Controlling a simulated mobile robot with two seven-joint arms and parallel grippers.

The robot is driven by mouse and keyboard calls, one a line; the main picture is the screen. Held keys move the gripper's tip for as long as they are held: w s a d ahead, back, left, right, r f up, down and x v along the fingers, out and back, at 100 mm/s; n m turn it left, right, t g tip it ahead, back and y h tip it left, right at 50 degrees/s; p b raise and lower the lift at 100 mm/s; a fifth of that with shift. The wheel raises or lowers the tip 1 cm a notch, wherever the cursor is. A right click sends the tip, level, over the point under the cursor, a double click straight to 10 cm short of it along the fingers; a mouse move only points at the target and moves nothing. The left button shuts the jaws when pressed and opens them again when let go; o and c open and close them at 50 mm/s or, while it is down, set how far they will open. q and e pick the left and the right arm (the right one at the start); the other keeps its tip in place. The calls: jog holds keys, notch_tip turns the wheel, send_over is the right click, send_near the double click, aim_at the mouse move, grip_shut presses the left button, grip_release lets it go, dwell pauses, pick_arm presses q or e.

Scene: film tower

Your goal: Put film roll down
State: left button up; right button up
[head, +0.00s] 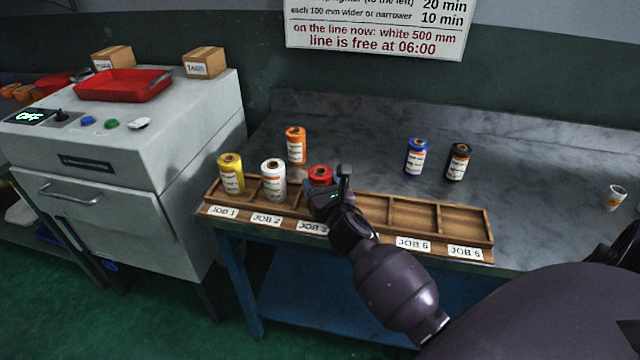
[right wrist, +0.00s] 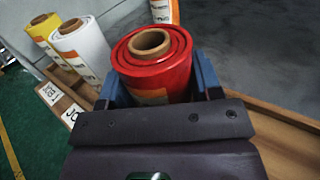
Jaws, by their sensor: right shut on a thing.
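My right gripper (head: 328,188) is shut on a red film roll (head: 319,175), which stands upright at the JOB 3 place of the wooden tray (head: 372,206). In the right wrist view the red roll (right wrist: 152,62) sits between the two blue fingers. Its lower end is hidden, so I cannot tell whether it touches the tray floor. A yellow roll (head: 231,174) stands at JOB 1 and a white roll (head: 273,181) at JOB 2. The tray places to the right of my gripper look empty. My left gripper is not in view.
Behind the tray, an orange roll (head: 296,146), a blue roll (head: 416,157) and a black roll (head: 457,162) stand on the grey bench (head: 360,155). A paper cup (head: 616,197) is at the far right. A grey machine (head: 150,140) with a red tray (head: 124,86) stands left.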

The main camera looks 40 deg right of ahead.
jog(key=o, duration=1)
jog(key=shift+r, duration=0.15)
jog(key=shift+s, duration=0.15)
jog(key=p+v, duration=0.1)
jog(key=v, duration=1)
jog(key=shift+s+a, duration=0.15)
jog(key=shift+s, duration=0.2)
